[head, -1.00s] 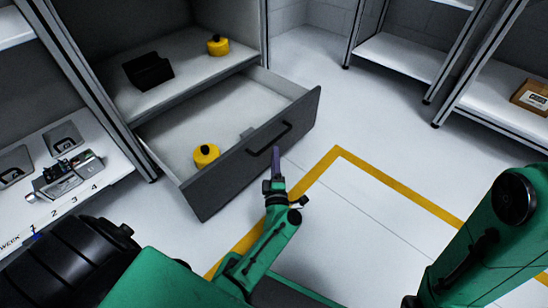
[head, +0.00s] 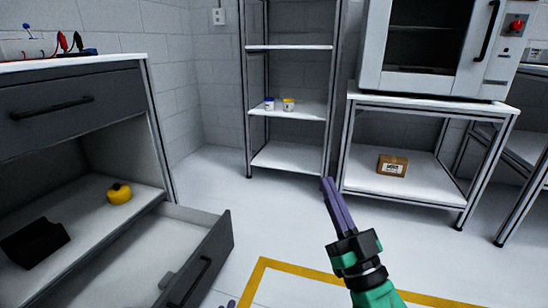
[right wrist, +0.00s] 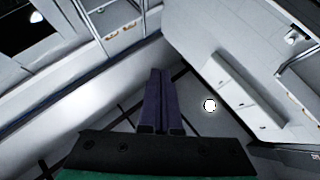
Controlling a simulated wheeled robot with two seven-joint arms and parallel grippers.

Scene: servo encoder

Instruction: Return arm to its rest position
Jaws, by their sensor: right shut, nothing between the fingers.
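My right gripper (head: 334,186) has purple fingers pressed together and empty. It is raised in front of the floor at the middle right of the head view, pointing up and away. The right wrist view shows the same shut fingers (right wrist: 157,98), with nothing between them. Small purple tips at the bottom edge of the head view appear to be my left gripper (head: 228,303), close to the handle of the open drawer (head: 208,262). The rest of it is cut off, so its jaws cannot be judged.
A yellow round object (head: 119,193) and a black holder (head: 35,242) sit on the cabinet shelf above the drawer. A shelf rack (head: 290,110) holds small jars. A cardboard box (head: 392,166) lies under the oven (head: 425,50). Floor with a yellow line (head: 330,275) is clear.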

